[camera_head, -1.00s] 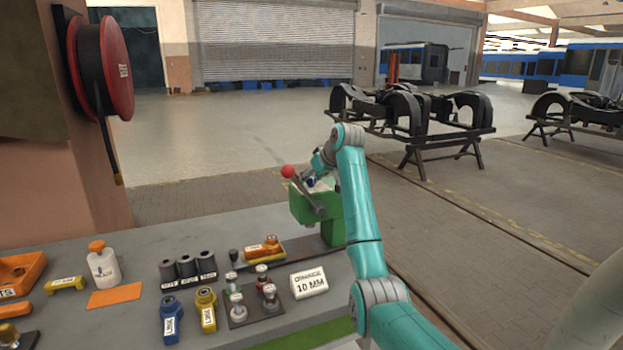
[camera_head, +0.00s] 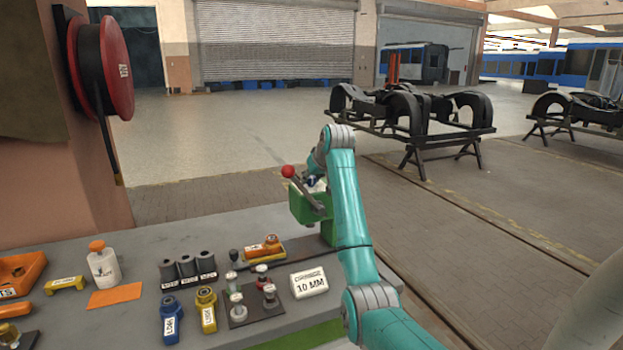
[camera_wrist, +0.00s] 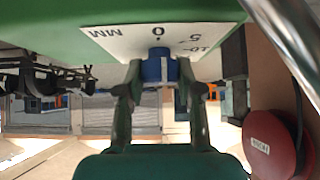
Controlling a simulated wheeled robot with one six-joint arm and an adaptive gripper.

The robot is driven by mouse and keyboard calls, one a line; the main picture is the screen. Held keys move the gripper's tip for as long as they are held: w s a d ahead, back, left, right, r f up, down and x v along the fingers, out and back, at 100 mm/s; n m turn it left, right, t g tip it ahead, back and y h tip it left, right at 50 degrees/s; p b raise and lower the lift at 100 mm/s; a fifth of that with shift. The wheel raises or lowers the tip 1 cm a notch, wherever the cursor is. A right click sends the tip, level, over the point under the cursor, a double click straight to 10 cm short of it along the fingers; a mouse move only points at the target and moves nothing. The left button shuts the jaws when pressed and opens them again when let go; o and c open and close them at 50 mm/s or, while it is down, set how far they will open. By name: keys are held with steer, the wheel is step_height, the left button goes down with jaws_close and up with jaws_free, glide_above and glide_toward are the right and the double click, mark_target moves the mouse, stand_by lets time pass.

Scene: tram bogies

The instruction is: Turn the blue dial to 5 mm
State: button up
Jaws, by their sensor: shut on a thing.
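The blue dial (camera_wrist: 155,68) sits on the green machine, in front of a white scale plate (camera_wrist: 125,40) marked MM, 0, 5 and 10. The dial is right by the 0, with a pale line on its side; the 5 and 10 lie to the right. My gripper (camera_wrist: 160,75) has one finger on each side of the dial and is shut on it. In the head view the green machine (camera_head: 328,230) stands at the bench's far end, and the dial (camera_head: 312,181) shows only as a small blue patch near my wrist. Its exact setting cannot be read.
A lever with a red ball (camera_head: 288,171) stands on the machine close to my wrist. A white "10 MM" block (camera_head: 309,283), blue and yellow tools (camera_head: 172,320) and several small cylinders (camera_head: 188,268) lie on the bench. A red reel (camera_head: 105,65) hangs at the left.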

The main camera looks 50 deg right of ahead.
steer(key=m+g+h, duration=0.1)
steer(key=m, duration=0.1)
steer(key=m+g+h, duration=0.1)
steer(key=m, duration=0.1)
steer(key=shift+m+g+h, duration=0.3)
stand_by(0.3)
steer(key=o, duration=1.2)
steer(key=shift+c, duration=0.2)
steer(key=v, duration=1.2)
steer(key=shift+w, duration=0.15)
steer(key=shift+a, duration=0.15)
